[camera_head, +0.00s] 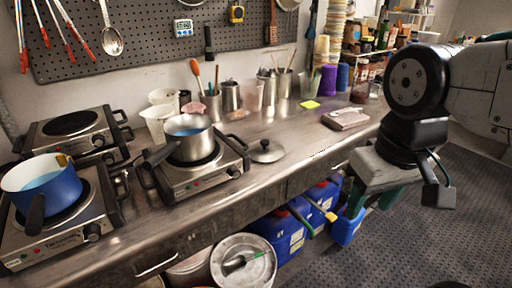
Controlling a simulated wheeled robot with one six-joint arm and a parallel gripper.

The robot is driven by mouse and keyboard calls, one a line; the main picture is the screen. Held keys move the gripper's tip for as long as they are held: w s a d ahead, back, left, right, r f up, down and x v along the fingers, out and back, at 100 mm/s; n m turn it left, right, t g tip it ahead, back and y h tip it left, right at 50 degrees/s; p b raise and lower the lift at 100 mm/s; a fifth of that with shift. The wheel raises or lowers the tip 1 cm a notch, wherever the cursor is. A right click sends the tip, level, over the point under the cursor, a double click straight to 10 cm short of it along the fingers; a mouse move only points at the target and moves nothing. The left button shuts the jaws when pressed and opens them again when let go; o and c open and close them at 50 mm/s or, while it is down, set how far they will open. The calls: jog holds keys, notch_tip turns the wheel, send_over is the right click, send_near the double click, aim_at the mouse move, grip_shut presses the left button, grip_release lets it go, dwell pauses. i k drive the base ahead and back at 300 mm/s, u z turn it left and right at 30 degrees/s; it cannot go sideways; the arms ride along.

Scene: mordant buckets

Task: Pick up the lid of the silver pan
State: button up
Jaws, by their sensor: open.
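The silver pan (186,141) stands uncovered on a hot plate in the middle of the counter, with blue liquid inside and a dark handle pointing left. A small silver lid (266,152) with a dark knob lies on the counter just right of that hot plate. My gripper (372,205) hangs at the right, in front of the counter edge and well apart from the lid. Its jaws point down and look open and empty; the fingertips are partly hard to make out.
A blue pot (62,192) sits on another hot plate (100,215) at the left. Metal cups (231,96) and containers line the wall. The counter around the lid is clear.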

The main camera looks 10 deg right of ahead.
aim_at(264, 151)
jog(key=u, duration=0.05)
jog(key=k, duration=0.45)
jog(key=z, duration=1.1)
jog(key=i, duration=1.4)
jog(key=u, duration=0.85)
jog(key=i, duration=0.3)
jog(key=u, duration=0.4)
